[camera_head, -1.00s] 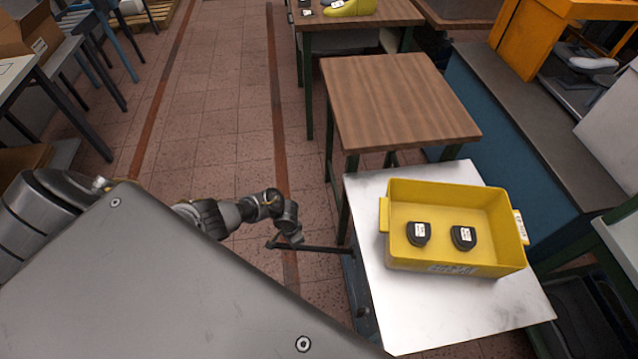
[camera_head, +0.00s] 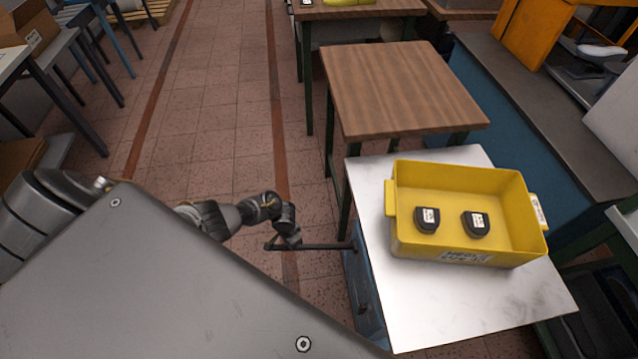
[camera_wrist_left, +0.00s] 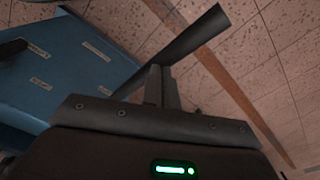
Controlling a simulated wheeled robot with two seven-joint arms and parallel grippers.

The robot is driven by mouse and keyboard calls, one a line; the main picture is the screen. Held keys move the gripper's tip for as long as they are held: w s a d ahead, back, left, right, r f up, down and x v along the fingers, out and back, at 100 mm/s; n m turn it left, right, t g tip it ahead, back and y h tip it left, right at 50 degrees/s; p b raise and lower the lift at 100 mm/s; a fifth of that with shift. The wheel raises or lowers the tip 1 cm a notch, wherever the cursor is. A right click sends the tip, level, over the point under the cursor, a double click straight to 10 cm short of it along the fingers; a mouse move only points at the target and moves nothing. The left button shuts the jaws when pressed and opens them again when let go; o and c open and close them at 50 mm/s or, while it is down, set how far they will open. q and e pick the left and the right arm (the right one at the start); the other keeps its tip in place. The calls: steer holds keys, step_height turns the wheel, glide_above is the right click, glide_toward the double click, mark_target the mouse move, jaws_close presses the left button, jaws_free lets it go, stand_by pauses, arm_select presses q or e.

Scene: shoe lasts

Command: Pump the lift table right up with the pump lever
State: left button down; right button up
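The lift table (camera_head: 470,310) has a bare light metal top and a blue body (camera_head: 360,285), seen at its left side in the head view. The dark pump lever (camera_head: 325,246) sticks out to the left from the blue body. My left gripper (camera_head: 282,243) is at the lever's outer end. The blue body of the lift table (camera_wrist_left: 65,70) also shows there, at the left. My right gripper is in neither view.
A yellow crate (camera_head: 398,232) with two dark labelled pieces stands on the lift table's top. A wooden table (camera_head: 400,85) stands just beyond it, and a blue bench (camera_head: 560,125) is at the right.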

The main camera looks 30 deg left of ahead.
mark_target(285, 246)
arm_select(q)
steer(key=f+b, duration=0.1)
steer(key=s+f, duration=0.1)
steer(key=f, duration=0.1)
steer(key=a+f+b, duration=0.1)
steer(key=shift+s+f+b, duration=0.15)
steer(key=shift+f+b, duration=0.1)
steer(key=shift+b, duration=0.05)
steer(key=shift+a, duration=0.15)
steer(key=shift+f, duration=0.1)
steer(key=shift+f+b, duration=0.75)
steer(key=shift+f, duration=0.05)
step_height(285, 246, up, 13)
steer(key=w+d+p, duration=0.2)
steer(key=p, duration=1)
steer(key=shift+a+f, duration=0.1)
